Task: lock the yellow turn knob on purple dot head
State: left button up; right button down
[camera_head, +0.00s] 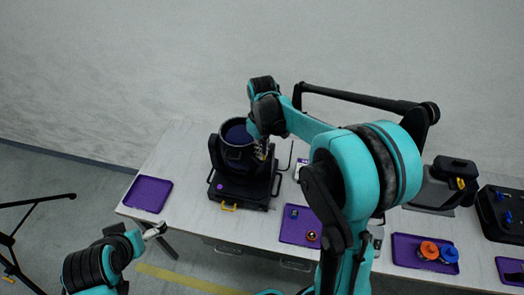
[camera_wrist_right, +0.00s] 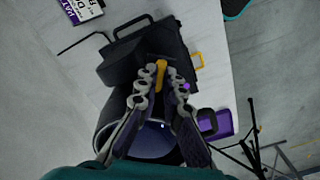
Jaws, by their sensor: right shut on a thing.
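The black purple dot head (camera_head: 238,150) stands on the table at the left, its round opening tilted up; its purple dot (camera_head: 220,187) shows low on its front. My right gripper (camera_head: 262,152) is at the right side of this head. In the right wrist view, the yellow turn knob (camera_wrist_right: 161,70) sits between the fingertips of my right gripper (camera_wrist_right: 162,84), which is shut on it. The fingers partly cover the knob, so its turn angle is hard to tell. My left gripper (camera_head: 155,230) is low at the left, off the table's front edge; its jaws are too small to read.
A yellow handle (camera_head: 229,207) is on the head's base. Purple trays lie left (camera_head: 148,193) and right (camera_head: 300,226) of the head. Another tray (camera_head: 424,253) holds orange and blue knobs. Black units stand at the far right. A tripod (camera_head: 12,240) stands on the floor at left.

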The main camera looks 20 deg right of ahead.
dwell(0.5)
jog(key=c, duration=1.7)
grip_release()
notch_tip(320, 180, up, 12)
jog(key=s+a+f+m+t+b, duration=0.1)
jog(key=s+f+t+b, duration=0.1)
jog(key=s+f+b, duration=0.3)
jog(key=s+a+f+m+t+b, duration=0.1)
jog(key=s+f+b, duration=0.3)
jog(key=f, duration=0.5)
jog(key=s+a+f+m+t+b, duration=0.2)
jog(key=s+f+t+b, duration=0.2)
jog(key=s+f, duration=0.3)
jog(key=shift+s+f+b, duration=0.1)
jog(key=shift+s+b, duration=0.55)
jog(key=shift+b, duration=0.15)
